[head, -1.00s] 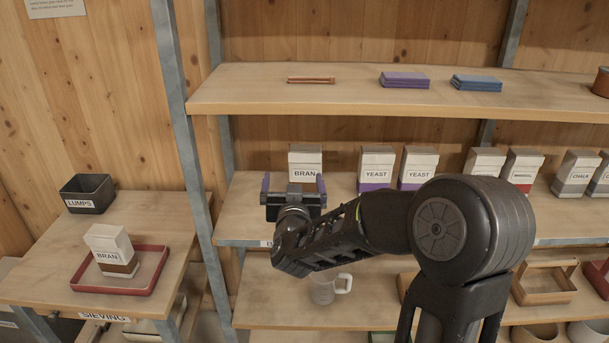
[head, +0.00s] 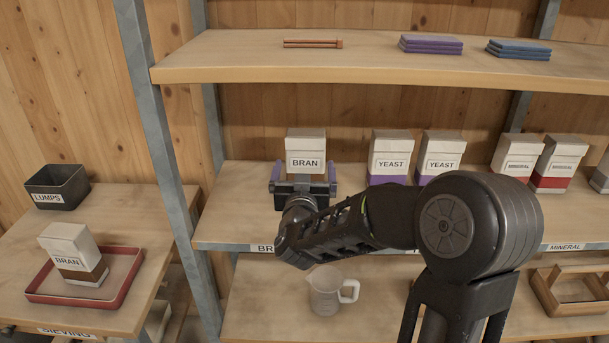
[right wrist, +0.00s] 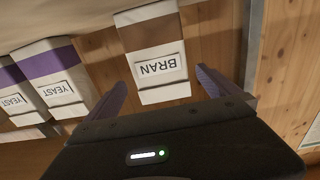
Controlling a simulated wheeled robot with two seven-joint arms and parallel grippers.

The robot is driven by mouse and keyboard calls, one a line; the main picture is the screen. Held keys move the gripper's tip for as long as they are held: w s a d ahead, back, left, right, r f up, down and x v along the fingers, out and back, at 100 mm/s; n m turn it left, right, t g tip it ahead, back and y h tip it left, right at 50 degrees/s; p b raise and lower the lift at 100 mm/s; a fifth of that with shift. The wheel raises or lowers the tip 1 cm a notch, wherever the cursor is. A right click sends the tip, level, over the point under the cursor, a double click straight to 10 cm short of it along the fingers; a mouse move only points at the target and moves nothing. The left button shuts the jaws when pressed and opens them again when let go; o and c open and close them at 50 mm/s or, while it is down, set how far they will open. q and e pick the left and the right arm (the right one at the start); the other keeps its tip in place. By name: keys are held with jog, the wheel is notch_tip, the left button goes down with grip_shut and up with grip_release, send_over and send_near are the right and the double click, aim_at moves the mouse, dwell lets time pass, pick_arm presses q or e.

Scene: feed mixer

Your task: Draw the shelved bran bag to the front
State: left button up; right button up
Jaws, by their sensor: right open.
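The shelved bran bag (head: 306,149), white with a brown band and a BRAN label, stands upright on the middle shelf (head: 236,205). It also shows in the right wrist view (right wrist: 153,55), upside down in the picture. My right gripper (head: 304,172) is open in front of the bag, its purple fingers one to each side of the bag's width. In the right wrist view my right gripper (right wrist: 164,88) has its fingertips around the lower picture part of the bag, with gaps at both sides. My left gripper is not in view.
Yeast bags (head: 389,157) stand to the right on the same shelf. Another bran bag (head: 72,254) sits in a red tray (head: 107,299) on the left table. A clear jug (head: 329,291) stands on the shelf below. An upper shelf (head: 360,63) hangs above.

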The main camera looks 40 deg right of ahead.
aim_at(305, 158)
jog(key=shift+r, duration=0.1)
jog(key=shift+p+x, duration=0.55)
jog(key=shift+x, duration=3.35)
jog(key=c, duration=1.3)
jog(key=shift+s+a, duration=0.1)
jog(key=shift+s, duration=0.05)
